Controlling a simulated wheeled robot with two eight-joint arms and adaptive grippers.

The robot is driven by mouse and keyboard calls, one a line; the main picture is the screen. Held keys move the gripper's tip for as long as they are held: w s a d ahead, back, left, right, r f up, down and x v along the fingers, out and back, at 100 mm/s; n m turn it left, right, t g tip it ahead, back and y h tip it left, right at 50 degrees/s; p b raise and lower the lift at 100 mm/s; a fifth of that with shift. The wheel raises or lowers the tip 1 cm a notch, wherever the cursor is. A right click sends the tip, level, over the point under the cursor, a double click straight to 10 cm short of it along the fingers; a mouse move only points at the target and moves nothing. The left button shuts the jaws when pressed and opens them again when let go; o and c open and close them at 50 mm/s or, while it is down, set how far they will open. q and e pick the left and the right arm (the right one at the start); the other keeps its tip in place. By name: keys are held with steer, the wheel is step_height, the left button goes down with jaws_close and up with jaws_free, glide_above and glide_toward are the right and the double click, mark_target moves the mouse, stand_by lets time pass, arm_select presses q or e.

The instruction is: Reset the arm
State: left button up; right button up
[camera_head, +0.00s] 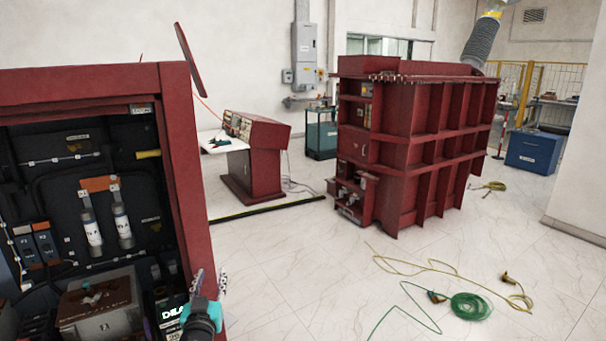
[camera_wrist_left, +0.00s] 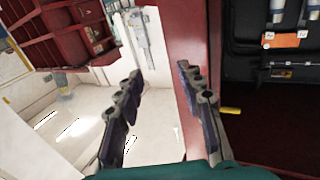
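My left gripper (camera_head: 208,285) shows at the bottom of the head view, in front of the lower right edge of the open red cabinet (camera_head: 178,150). In the left wrist view my left gripper (camera_wrist_left: 165,105) has its two fingers spread wide apart with nothing between them. The cabinet's red edge (camera_wrist_left: 195,40) lies beyond the right finger. I cannot tell whether the finger touches it. My right gripper is in neither view.
The cabinet holds two white cylinders (camera_head: 93,232) and dark wiring. A large red transformer (camera_head: 425,150) and a red console (camera_head: 255,165) stand farther back. A green cable coil (camera_head: 470,306) and a yellow cable (camera_head: 440,268) lie on the floor. White floor between is clear.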

arm_select(q)
steer(key=s+d+f+m+g+h, duration=0.3)
steer(key=s+d+g+h, duration=0.2)
steer(key=s+d, duration=0.6)
steer(key=s+a+f+g+y, duration=0.1)
steer(key=s+f+g, duration=0.1)
steer(key=s, duration=0.4)
steer(key=s+a+f+n+g+y, duration=0.1)
steer(key=s+a+f+g, duration=0.1)
steer(key=s, duration=0.4)
steer(key=s+a+f+g, duration=0.2)
steer(key=s+f, duration=0.2)
steer(key=s, duration=0.2)
steer(key=shift+s+f+n+y, duration=0.2)
steer(key=shift+f+n+y, duration=0.1)
steer(key=shift+y, duration=0.1)
